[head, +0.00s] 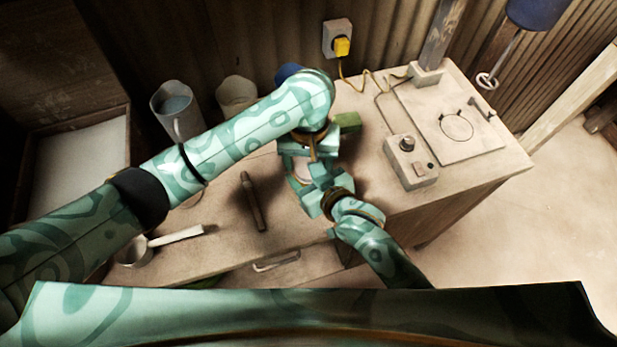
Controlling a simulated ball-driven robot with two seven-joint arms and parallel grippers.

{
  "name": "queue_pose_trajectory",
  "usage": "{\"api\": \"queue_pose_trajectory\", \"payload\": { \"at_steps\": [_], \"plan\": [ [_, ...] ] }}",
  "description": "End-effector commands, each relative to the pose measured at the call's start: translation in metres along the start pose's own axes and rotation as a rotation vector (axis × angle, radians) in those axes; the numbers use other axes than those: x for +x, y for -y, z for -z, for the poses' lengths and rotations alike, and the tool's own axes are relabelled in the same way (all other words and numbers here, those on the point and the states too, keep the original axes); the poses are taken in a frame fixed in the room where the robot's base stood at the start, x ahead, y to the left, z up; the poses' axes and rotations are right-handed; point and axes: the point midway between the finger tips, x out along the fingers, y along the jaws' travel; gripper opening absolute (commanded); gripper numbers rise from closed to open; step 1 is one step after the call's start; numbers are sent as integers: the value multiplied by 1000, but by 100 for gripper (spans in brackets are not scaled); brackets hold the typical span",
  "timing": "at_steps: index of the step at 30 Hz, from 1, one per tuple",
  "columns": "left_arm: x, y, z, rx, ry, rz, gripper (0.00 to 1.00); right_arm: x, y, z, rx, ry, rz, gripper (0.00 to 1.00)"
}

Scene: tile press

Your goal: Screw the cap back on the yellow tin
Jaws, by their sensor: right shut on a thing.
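The yellow tin is mostly hidden between my two grippers. A pale rounded part (302,172), which seems to be the tin, shows at their left side on the bench. My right gripper (316,184) comes from the lower right and is shut on it from the near side. My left gripper (308,147) reaches in from above and behind, just over the same spot; its fingertips are partly covered, and I cannot tell whether they are open or shut. I cannot make out the cap.
A dark rod (252,201) and a white-handled pan (137,250) lie left on the bench (225,250). A green block (347,122) is just behind the grippers. A control box (410,162) and plate (450,118) occupy the right.

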Motion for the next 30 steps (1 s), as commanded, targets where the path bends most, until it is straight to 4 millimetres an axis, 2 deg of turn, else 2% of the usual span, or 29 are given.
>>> {"api": "queue_pose_trajectory", "payload": {
  "at_steps": [1, 4, 8, 9, 11, 19, 27, 30],
  "plan": [
    [0, 0, 0, 0, 0, 0, 55, 0, 0, 0, 0, 1, 0, 0],
    [0, 0, 0, 0, -1, 0, 28, 0, 0, 0, 0, 1, 0, 0],
    [0, 0, 0, 0, -1, 1, 27, 0, 0, 0, 0, 1, 0, 0],
    [0, 0, 0, 0, -1, 1, 62, 0, 0, 0, 0, 1, 0, 0],
    [0, 0, 0, 0, -1, 1, 76, 0, 0, 0, 0, 1, 0, 0],
    [-4, 0, 0, 1, -2, -1, 76, 0, 0, 0, -1, 1, 1, 0],
    [-38, 0, 1, 2, -3, -2, 76, 0, 0, 0, 0, 1, 0, 0],
    [-44, 0, 0, 2, -2, 0, 76, 0, 0, 0, 0, 1, 0, 0]
  ]
}}
